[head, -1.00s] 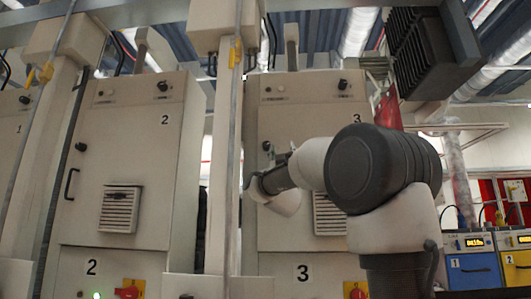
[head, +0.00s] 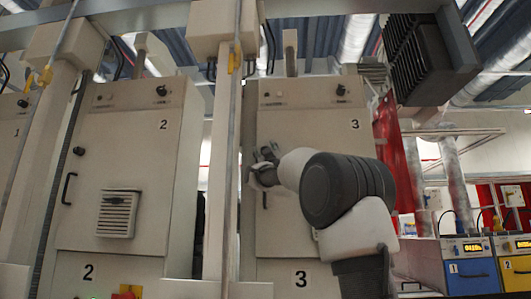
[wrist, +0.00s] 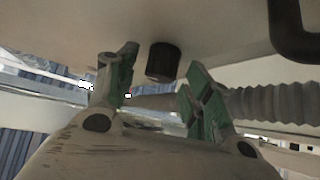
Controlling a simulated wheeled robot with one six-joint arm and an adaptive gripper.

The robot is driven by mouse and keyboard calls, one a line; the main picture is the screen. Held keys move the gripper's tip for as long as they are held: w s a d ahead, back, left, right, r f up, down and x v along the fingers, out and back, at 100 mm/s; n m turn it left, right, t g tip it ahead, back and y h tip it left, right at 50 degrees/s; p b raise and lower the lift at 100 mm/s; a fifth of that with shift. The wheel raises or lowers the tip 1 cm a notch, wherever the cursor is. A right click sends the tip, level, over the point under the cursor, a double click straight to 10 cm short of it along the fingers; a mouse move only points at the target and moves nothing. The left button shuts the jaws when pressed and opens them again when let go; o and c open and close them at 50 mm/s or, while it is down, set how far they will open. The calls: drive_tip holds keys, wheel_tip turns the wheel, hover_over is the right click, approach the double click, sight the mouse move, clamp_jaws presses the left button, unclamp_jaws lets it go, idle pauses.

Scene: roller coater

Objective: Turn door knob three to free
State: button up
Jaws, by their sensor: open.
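Door three is the beige cabinet door (head: 310,120) marked 3 in the head view. Its black knob (wrist: 163,62) shows in the wrist view, a short round cylinder on the pale door. My gripper (wrist: 161,82) is open, its green-padded fingers on either side of the knob in the picture. Gaps show on both sides; I cannot tell how deep the knob sits between the tips. In the head view my gripper (head: 262,160) is at the door's left edge and the knob cannot be made out. The door's dark handle (wrist: 295,32) is at upper right in the wrist view.
Cabinet 2 (head: 125,170) stands to the left, with a post (head: 215,170) and thin vertical pipe between. A ribbed hose (wrist: 275,104) runs behind the right finger in the wrist view. Blue (head: 468,272) and yellow units stand at the far right.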

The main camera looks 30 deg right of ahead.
drive_tip(key=shift+c, duration=0.2)
drive_tip(key=c, duration=1)
drive_tip(key=shift+o, duration=0.2)
drive_tip(key=shift+w+a+m+g+h, duration=0.1)
drive_tip(key=shift+m+g+h, duration=0.25)
drive_tip(key=shift+m+h, duration=1.1)
drive_tip(key=shift+a+m+g+h, duration=0.1)
drive_tip(key=shift+m+g+h, duration=0.25)
drive_tip(key=shift+m+h, duration=1.05)
drive_tip(key=shift+m+g+h, duration=1)
drive_tip(key=shift+m+h, duration=0.95)
drive_tip(key=shift+m, duration=0.5)
drive_tip(key=o, duration=1)
drive_tip(key=shift+f, duration=0.1)
drive_tip(key=v, duration=1.2)
